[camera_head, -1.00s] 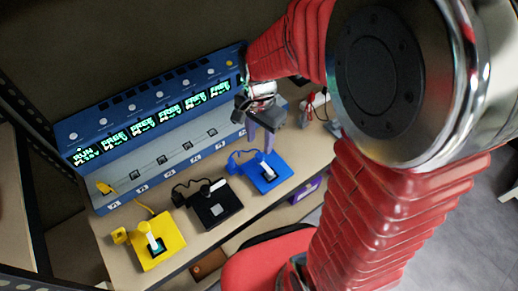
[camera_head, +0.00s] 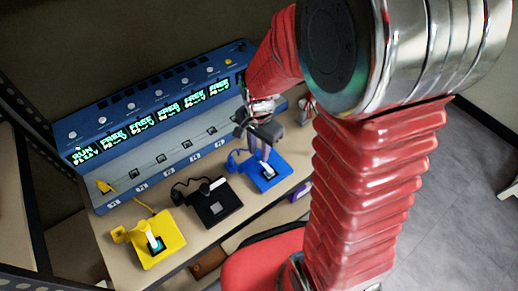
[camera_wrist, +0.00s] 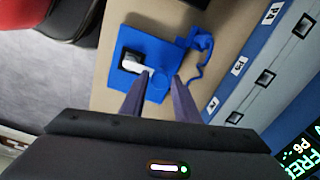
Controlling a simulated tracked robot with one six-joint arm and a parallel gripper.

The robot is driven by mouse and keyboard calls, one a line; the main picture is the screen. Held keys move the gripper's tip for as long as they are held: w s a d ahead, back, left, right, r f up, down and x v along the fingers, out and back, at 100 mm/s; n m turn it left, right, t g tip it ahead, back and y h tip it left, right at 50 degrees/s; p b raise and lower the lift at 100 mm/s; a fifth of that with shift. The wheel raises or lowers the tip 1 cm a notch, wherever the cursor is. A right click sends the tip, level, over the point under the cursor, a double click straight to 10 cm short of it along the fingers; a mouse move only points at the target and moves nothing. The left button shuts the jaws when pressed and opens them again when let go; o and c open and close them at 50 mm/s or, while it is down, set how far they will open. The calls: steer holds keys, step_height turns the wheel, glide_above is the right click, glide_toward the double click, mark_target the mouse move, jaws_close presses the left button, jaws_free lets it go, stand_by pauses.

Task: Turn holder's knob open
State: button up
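A blue holder (camera_head: 258,179) lies flat on the bench with a white upright piece (camera_head: 266,168) on it. In the wrist view the blue holder (camera_wrist: 120,82) has a dark square socket with the white piece (camera_wrist: 132,67) at it. A faint round blue outline, possibly the knob, shows between my fingers; I cannot tell its setting. My gripper (camera_head: 262,150) is above the blue holder, pointing down. In the wrist view my gripper's two purple fingers (camera_wrist: 162,75) are apart, with the tips over the holder's edge beside the white piece. I cannot tell whether they touch it.
A black holder (camera_head: 208,215) and a yellow holder (camera_head: 172,250) with a white piece stand left along the bench (camera_head: 110,240). The blue and grey machine (camera_head: 165,120) with lit displays runs behind them. A blue cable joins the blue holder. A red chair (camera_head: 250,268) stands in front.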

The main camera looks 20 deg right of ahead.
jaws_close()
steer(key=shift+n, duration=0.4)
steer(key=n, duration=1.7)
stand_by(0.5)
